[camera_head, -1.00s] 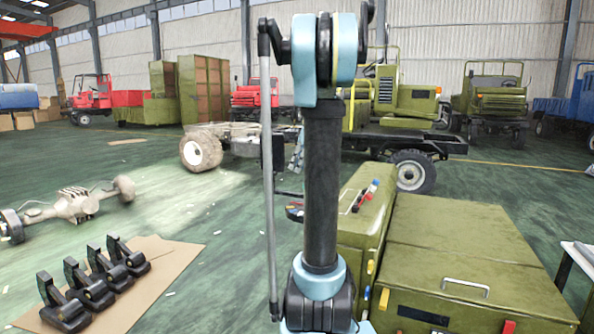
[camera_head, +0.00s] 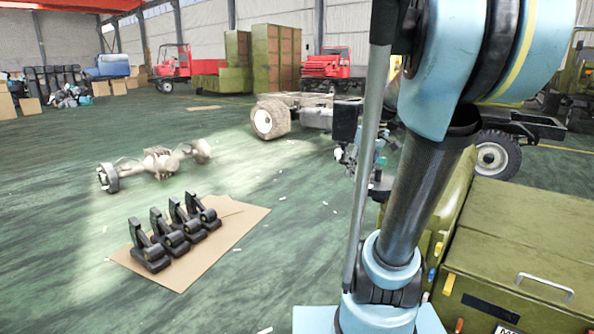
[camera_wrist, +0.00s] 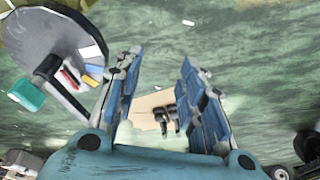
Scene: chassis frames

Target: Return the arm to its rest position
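My arm (camera_head: 425,190) stands at the right of the head view, its upper part large and close, its dark tube leaning right. In the wrist view my gripper (camera_wrist: 160,66) is open, with its two blue-grey fingers spread apart. Nothing shows held between them. The floor shows beyond, with a brown cardboard sheet (camera_wrist: 145,103) and dark parts on it seen through the gap. In the head view the gripper is mostly hidden behind my arm, and its fingers cannot be made out clearly.
Several black brackets (camera_head: 172,232) stand on a cardboard sheet (camera_head: 236,226) at lower left. An axle (camera_head: 158,162) lies behind. A green box (camera_head: 528,250) stands close to my arm at right. A wheeled chassis (camera_head: 312,110) stands farther back.

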